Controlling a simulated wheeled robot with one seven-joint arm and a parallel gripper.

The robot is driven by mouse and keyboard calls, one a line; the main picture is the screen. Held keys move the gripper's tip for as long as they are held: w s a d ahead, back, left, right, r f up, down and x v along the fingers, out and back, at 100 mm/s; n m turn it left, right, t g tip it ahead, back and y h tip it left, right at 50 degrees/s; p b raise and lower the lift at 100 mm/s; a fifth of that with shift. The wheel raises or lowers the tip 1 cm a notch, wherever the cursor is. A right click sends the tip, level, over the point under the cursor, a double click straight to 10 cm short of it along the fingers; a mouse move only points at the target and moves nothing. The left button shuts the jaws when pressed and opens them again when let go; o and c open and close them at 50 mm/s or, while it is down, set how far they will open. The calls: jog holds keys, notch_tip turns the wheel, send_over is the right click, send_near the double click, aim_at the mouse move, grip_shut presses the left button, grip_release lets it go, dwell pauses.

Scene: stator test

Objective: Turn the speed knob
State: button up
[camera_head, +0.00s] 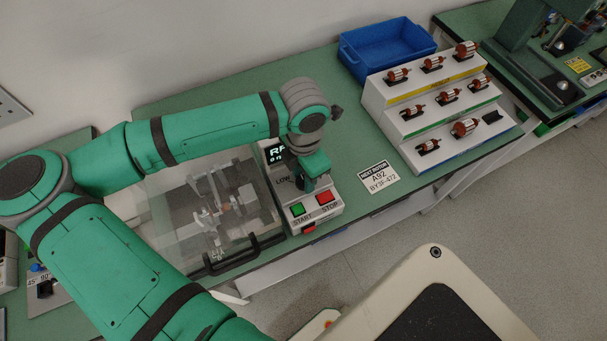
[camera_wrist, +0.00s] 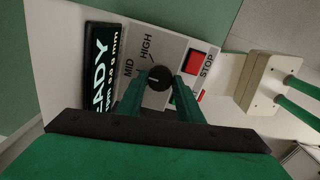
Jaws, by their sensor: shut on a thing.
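The speed knob (camera_wrist: 159,78) is a round black dial with a white pointer line on a light grey panel. MID and HIGH labels show beside it in the wrist view. My gripper (camera_wrist: 160,88) has its green fingers on both sides of the knob, shut on it. In the head view my gripper (camera_head: 315,182) reaches down onto the control box (camera_head: 334,211) and hides the knob. A LOW label shows at its left.
A test rig under a clear cover (camera_head: 180,232) with a black handle stands left of the box. A NEXT ROTOR card (camera_head: 379,178) lies at right. A stepped rack (camera_head: 385,117) of rotors and a blue bin (camera_head: 388,47) stand farther right.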

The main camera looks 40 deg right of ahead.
jog(key=m, duration=0.4)
jog(key=shift+m, duration=0.3)
jog(key=m, duration=0.4)
jog(key=shift+w, duration=0.1)
jog(key=shift+m, duration=0.3)
jog(key=o, duration=1.1)
jog(key=shift+c, duration=0.2)
notch_tip(320, 180, up, 11)
jog(key=shift+d+f, duration=0.1)
